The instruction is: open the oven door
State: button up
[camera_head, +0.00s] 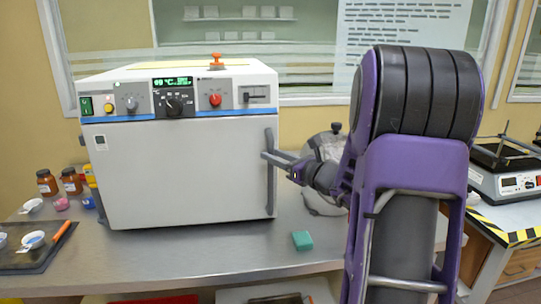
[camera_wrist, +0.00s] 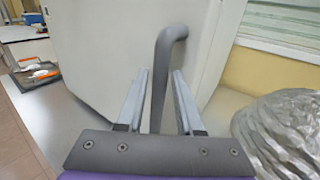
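The oven (camera_head: 110,75) is a white box with a control panel, standing on the grey bench. Its plain front door (camera_head: 185,175) looks closed. A grey vertical bar handle (camera_head: 270,190) runs along the door's right edge; its curved top shows in the wrist view (camera_wrist: 165,50). My gripper (camera_head: 275,160) reaches in from the right at the handle's mid-height. In the wrist view my gripper (camera_wrist: 161,72) has its two fingers apart, one on each side of the bar. Thin gaps seem to show beside the bar; firm contact is not visible.
A silvery crumpled, rounded object (camera_head: 325,150) stands right of the oven, close to my gripper; it also shows in the wrist view (camera_wrist: 285,130). A green block (camera_head: 302,240) lies on the bench (camera_head: 220,255). Brown jars (camera_head: 70,181) and a dark tray (camera_head: 35,255) are at left.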

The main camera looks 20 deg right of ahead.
jog(key=shift+x, duration=0.85)
grip_shut()
dwell(0.8)
